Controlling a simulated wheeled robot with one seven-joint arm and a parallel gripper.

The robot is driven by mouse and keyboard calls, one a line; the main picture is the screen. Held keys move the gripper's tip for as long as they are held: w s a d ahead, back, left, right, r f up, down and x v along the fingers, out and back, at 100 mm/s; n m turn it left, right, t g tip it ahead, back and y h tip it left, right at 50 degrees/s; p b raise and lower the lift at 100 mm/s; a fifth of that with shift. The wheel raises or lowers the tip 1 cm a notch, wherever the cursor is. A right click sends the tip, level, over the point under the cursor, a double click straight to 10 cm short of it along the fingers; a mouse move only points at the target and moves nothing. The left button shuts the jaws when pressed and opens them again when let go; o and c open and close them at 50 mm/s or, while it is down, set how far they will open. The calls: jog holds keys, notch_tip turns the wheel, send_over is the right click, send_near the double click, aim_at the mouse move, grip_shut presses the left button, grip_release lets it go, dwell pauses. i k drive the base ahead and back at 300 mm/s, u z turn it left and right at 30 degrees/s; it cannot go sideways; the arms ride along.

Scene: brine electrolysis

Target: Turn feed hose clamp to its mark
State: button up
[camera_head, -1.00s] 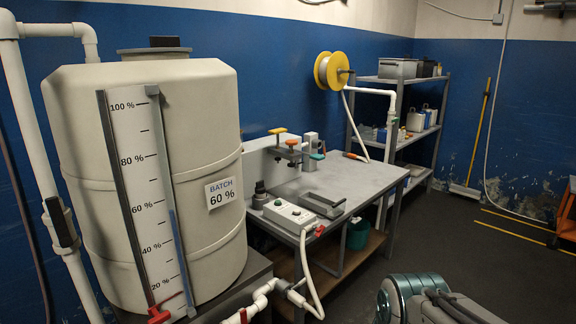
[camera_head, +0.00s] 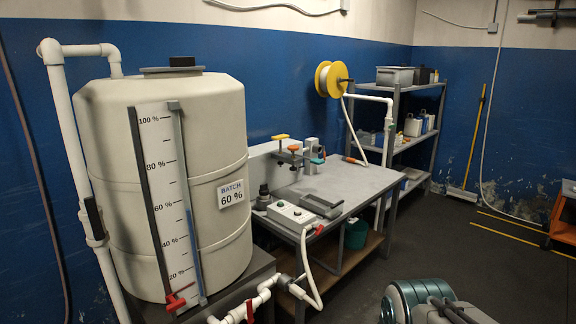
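A white feed hose (camera_head: 309,262) runs from the front of the workbench down to white pipework with a red valve handle (camera_head: 250,312). A small red lever (camera_head: 318,230) sits at the bench's front edge by the hose's upper end. Clamp-like fittings with an orange handle (camera_head: 294,148) and a yellow handle (camera_head: 280,136) stand at the back of the bench. I cannot tell which part is the feed hose clamp, and its mark is too small to see. My folded arm (camera_head: 430,302) shows at the bottom right, well away from the bench. My gripper is not visible.
A large cream tank (camera_head: 215,160) with a percent scale and a 60 % batch label stands left. The workbench (camera_head: 365,182) carries a switch box (camera_head: 290,216) and a grey device (camera_head: 320,205). A shelf (camera_head: 420,142) stands behind. The floor to the right is mostly clear.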

aim_at(318, 229)
jog(key=k, duration=0.55)
jog(key=z, duration=0.55)
jog(key=i, duration=1.4)
jog(key=u, duration=0.55)
jog(key=i, duration=0.3)
jog(key=u, duration=0.3)
